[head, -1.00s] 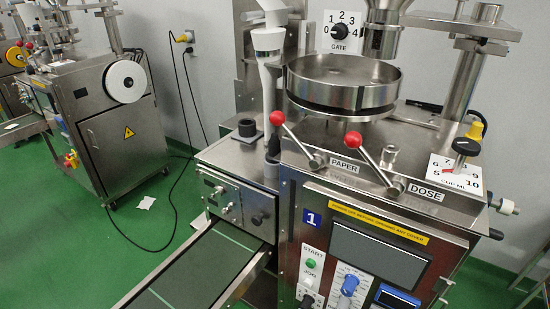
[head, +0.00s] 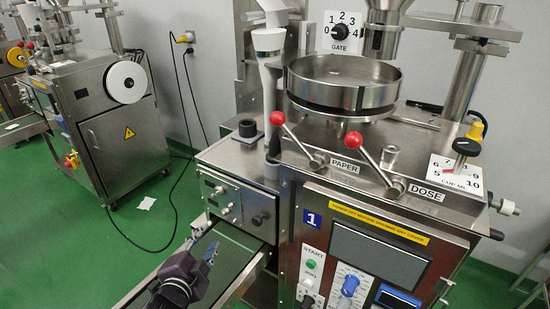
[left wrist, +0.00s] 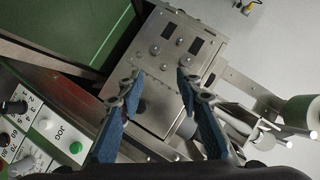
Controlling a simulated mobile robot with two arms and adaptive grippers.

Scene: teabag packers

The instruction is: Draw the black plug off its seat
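That view faces the box's front panel (left wrist: 168,55); I cannot make out the plug there. My right gripper is not in view.
A white upright post (head: 268,85) stands close right of the plug. Red-knobbed levers (head: 278,118) and a round steel pan (head: 340,85) lie farther right. A dark knob (head: 260,219) sticks out of the box front. The conveyor (head: 200,262) runs under my gripper.

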